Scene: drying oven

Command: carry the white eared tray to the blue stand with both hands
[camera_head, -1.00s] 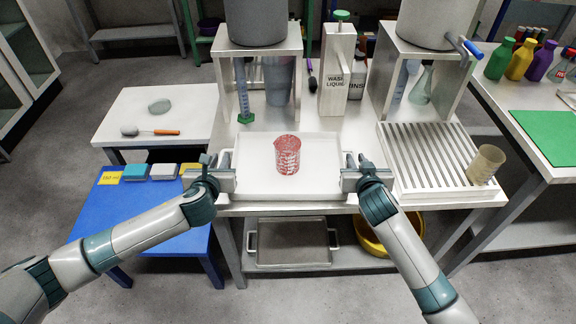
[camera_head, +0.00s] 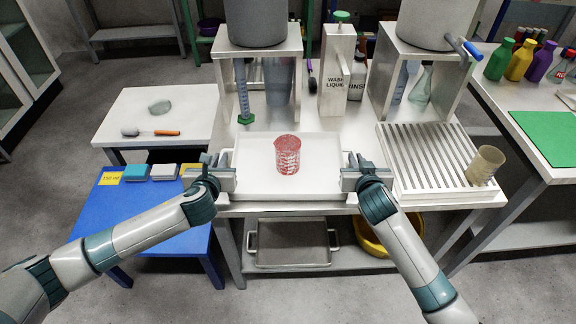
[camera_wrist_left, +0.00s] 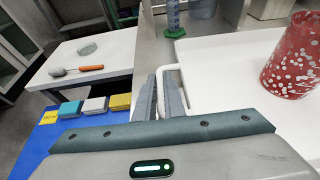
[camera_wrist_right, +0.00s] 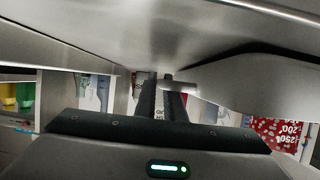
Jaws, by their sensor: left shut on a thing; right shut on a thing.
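The white eared tray (camera_head: 260,187) is at the front of the white table, with a red speckled beaker (camera_head: 288,155) standing upright on it. My left gripper (camera_head: 229,174) is shut on the tray's left ear (camera_wrist_left: 168,76). My right gripper (camera_head: 349,174) is at the tray's right side and shut on its right ear, which is mostly hidden by the jaws. The right wrist view is largely filled by grey surfaces; part of the beaker shows there (camera_wrist_right: 275,132). The blue stand (camera_head: 150,222) is at the lower left, partly covered by my left arm.
Coloured blocks (camera_head: 163,171) and a yellow label (camera_head: 110,178) lie along the blue stand's back edge. A slatted rack (camera_head: 425,160) with a tan cup (camera_head: 486,165) is to the right. A metal tray (camera_head: 293,243) lies on the lower shelf. A wash liquid dispenser (camera_head: 336,75) stands behind.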

